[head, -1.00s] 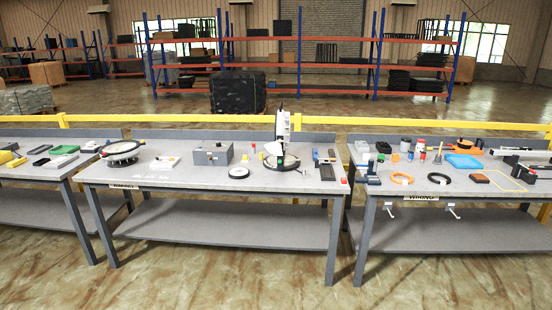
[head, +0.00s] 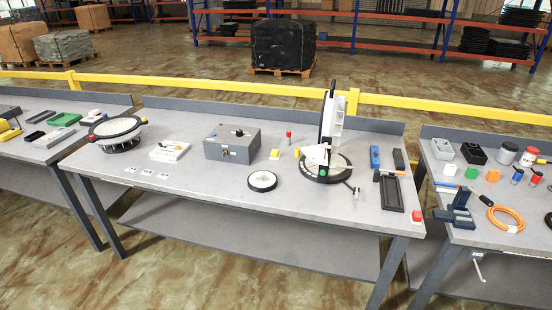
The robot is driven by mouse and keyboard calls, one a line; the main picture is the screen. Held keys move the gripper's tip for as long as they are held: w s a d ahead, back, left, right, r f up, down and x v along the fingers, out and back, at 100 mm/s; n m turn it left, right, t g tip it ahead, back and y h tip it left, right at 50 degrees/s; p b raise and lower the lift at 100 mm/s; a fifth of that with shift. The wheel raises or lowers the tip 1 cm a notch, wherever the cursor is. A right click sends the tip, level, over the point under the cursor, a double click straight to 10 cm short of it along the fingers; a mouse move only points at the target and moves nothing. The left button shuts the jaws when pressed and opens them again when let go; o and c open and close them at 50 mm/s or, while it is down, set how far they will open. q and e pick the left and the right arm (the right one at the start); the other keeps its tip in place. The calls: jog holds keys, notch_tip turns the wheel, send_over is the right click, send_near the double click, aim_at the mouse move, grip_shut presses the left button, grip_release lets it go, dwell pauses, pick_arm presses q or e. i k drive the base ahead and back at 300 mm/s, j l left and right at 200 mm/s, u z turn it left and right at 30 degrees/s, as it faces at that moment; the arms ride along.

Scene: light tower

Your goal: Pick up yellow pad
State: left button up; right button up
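A small yellow block (head: 274,154) lies on the middle workbench (head: 215,192), between the grey metal box (head: 232,144) and the tall white-and-black tower device (head: 329,140). Another small yellow piece (head: 297,153) is at the left edge of that device's round base. Larger yellow items (head: 8,131) lie on the left bench. I cannot tell for sure which of these is the yellow pad. Neither of my grippers shows in the head view.
A round white disc (head: 262,181) lies in front of the box. A round black-rimmed device (head: 117,131) stands at the bench's left. A yellow rail (head: 215,88) runs behind. The bench's front left is mostly clear.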

aim_at(275, 154)
jog(key=u, duration=0.35)
jog(key=i+l+u, duration=0.25)
jog(key=i+u, duration=0.15)
jog(key=i, duration=0.15)
jog(key=i+l+u, duration=0.4)
jog(key=i, duration=0.15)
jog(key=i+l, duration=1)
jog(key=i+j+u, duration=0.05)
